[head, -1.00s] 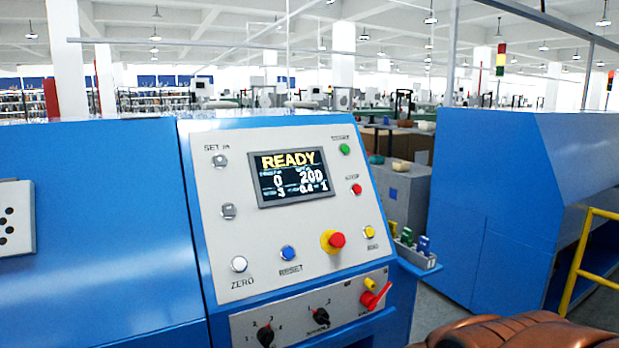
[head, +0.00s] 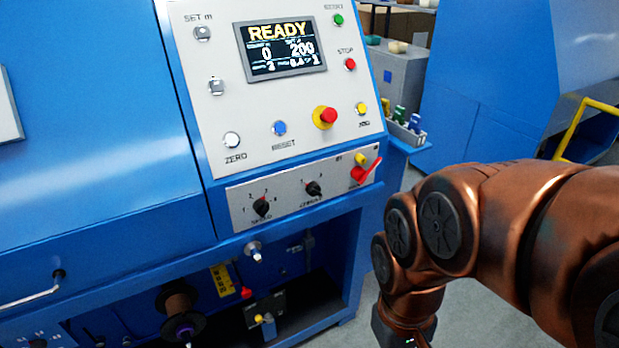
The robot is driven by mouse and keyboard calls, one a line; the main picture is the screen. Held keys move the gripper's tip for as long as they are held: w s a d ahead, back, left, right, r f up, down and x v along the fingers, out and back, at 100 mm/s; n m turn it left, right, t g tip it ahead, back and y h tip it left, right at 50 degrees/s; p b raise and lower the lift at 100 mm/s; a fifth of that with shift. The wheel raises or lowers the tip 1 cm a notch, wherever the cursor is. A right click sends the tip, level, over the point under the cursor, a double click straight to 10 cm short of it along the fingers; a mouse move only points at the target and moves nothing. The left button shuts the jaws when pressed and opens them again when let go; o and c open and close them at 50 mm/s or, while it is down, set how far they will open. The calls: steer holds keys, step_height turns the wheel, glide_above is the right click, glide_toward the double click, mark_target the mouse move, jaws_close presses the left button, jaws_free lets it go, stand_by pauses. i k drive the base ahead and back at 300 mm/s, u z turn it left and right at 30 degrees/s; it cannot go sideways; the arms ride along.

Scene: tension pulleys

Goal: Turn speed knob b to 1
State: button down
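A black rotary knob (head: 261,208) labelled SPEED sits at the left of the grey lower panel (head: 236,203), with small numbers around it. Its pointer is too small to read surely. A second black knob (head: 313,188) sits to its right, with its label blurred. No letter b is legible on either knob. My copper arm comes in from the right and bends down to the bottom edge, to the right of the panel and apart from it. My gripper's fingers are not visible; the arm's dark end is cut off by the bottom edge.
A red lever switch (head: 364,171) is at the panel's right end. Above are the READY display (head: 281,45), a red emergency button (head: 324,117) and several push buttons. An open bay with a spool (head: 180,308) lies below. A yellow rail (head: 582,130) stands at the right.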

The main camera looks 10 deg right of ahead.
mark_target(260, 206)
steer(key=z, duration=0.8)
steer(key=k, duration=0.9)
steer(key=u, duration=1.5)
steer(key=i, duration=0.55)
